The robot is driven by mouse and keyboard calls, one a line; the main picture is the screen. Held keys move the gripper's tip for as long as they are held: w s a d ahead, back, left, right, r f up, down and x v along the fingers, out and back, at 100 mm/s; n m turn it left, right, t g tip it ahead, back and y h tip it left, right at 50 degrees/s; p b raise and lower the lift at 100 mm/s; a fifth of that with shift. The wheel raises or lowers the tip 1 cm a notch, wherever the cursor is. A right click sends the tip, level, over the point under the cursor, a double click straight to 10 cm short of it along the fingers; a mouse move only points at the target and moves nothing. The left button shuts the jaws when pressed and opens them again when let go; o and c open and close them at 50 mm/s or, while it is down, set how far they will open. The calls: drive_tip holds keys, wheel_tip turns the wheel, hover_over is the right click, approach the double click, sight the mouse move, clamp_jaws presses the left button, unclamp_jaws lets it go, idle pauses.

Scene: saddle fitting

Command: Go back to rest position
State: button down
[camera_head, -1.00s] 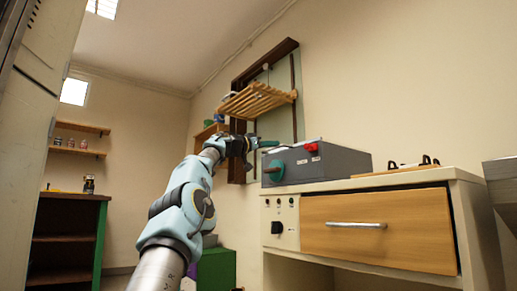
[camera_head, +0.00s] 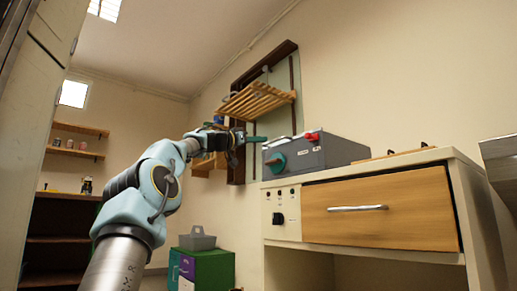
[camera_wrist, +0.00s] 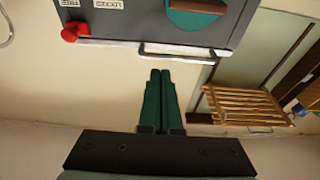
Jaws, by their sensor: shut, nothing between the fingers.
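My gripper (camera_head: 258,139) is at the end of my raised arm, just left of the grey box in the head view. In the wrist view its green fingers (camera_wrist: 160,76) are together with nothing between them. The grey box (camera_head: 320,156) has a green round knob (camera_head: 275,162) on its front and a red part (camera_head: 312,136) on top. It stands on the cream cabinet (camera_head: 462,153). In the wrist view the grey box (camera_wrist: 130,22) fills the top, and a metal bar (camera_wrist: 180,50) lies beyond my fingertips, apparently apart from them.
A wooden slatted rack (camera_head: 257,101) hangs on the wall above my gripper. The cabinet has a wooden drawer (camera_head: 380,212), which is shut. A green box (camera_head: 212,268) with a grey basket (camera_head: 197,238) stands on the floor. A dark shelf unit (camera_head: 55,235) is at left.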

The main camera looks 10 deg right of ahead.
drive_tip(key=shift+s+a+f, duration=0.2)
drive_tip(key=shift+s+f, duration=0.05)
drive_tip(key=shift+f, duration=0.2)
drive_tip(key=d+f+n+g+y+p, duration=0.2)
drive_tip(key=d+f+y+p, duration=0.4)
drive_tip(key=f, duration=0.6)
drive_tip(key=s+a+f+n+g+y+p, duration=0.1)
drive_tip(key=s+a+f+n+y+p, duration=0.15)
drive_tip(key=f, duration=0.45)
drive_tip(key=s+a+f+n+g+y+p, duration=0.1)
drive_tip(key=s+f+y+p, duration=0.15)
drive_tip(key=f, duration=0.45)
drive_tip(key=s+a+f+n+g+y+p, duration=0.15)
drive_tip(key=s+a+f+p, duration=0.3)
drive_tip(key=s+a, duration=0.45)
drive_tip(key=s+a+f+n+g+y+p, duration=0.15)
drive_tip(key=s+a+f+y+p, duration=0.35)
drive_tip(key=s, duration=0.6)
drive_tip(key=s+a+f+n+g+p, duration=0.1)
drive_tip(key=s+a+f+n+p, duration=0.2)
drive_tip(key=s+a+f, duration=0.5)
wheel_tip(320, 180, up, 39)
drive_tip(key=s+a+p, duration=0.1)
drive_tip(key=s+p, duration=0.1)
drive_tip(key=p, duration=3.5)
drive_tip(key=shift+s+r, duration=0.15)
drive_tip(key=shift+r, duration=0.05)
